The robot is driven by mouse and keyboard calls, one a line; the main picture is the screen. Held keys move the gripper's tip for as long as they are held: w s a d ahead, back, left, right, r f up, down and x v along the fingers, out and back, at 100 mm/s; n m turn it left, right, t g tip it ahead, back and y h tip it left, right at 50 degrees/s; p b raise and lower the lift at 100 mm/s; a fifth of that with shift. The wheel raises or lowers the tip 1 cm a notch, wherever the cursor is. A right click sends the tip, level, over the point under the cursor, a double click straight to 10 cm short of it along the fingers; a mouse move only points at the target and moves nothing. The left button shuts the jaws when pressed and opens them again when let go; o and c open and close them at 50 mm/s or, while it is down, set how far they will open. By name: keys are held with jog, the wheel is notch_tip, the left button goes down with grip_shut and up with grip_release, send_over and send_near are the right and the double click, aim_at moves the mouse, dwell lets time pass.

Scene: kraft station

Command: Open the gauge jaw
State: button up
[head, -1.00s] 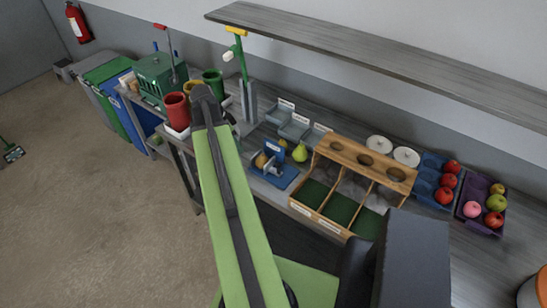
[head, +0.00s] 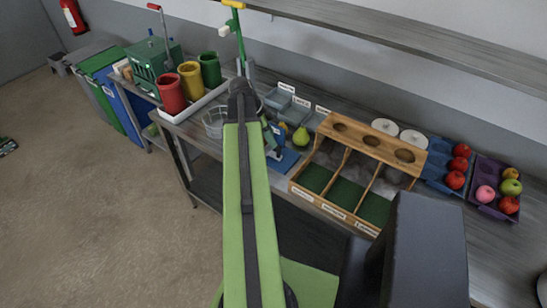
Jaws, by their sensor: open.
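The gauge has a blue base (head: 287,161) and stands on the bench just left of the wooden sorting rack. My green arm link crosses in front of its left part, so its jaw is mostly hidden and I cannot tell how it is set. A green pear (head: 300,137) stands just behind and right of the gauge. My gripper is not in view; my arm's far dark joint shows above and left of the gauge.
The wooden rack (head: 371,142) with green-lined bays stands right of the gauge. Blue (head: 434,177) and purple (head: 481,207) fruit trays lie farther right. Red (head: 170,93), yellow (head: 191,80) and green (head: 210,69) cups stand left. A long shelf (head: 420,58) hangs above.

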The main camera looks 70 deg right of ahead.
jog(key=b+x, duration=0.3)
jog(key=x, duration=0.2)
jog(key=shift+c, duration=0.5)
grip_shut()
jog(key=shift+d, duration=0.1)
dwell(0.8)
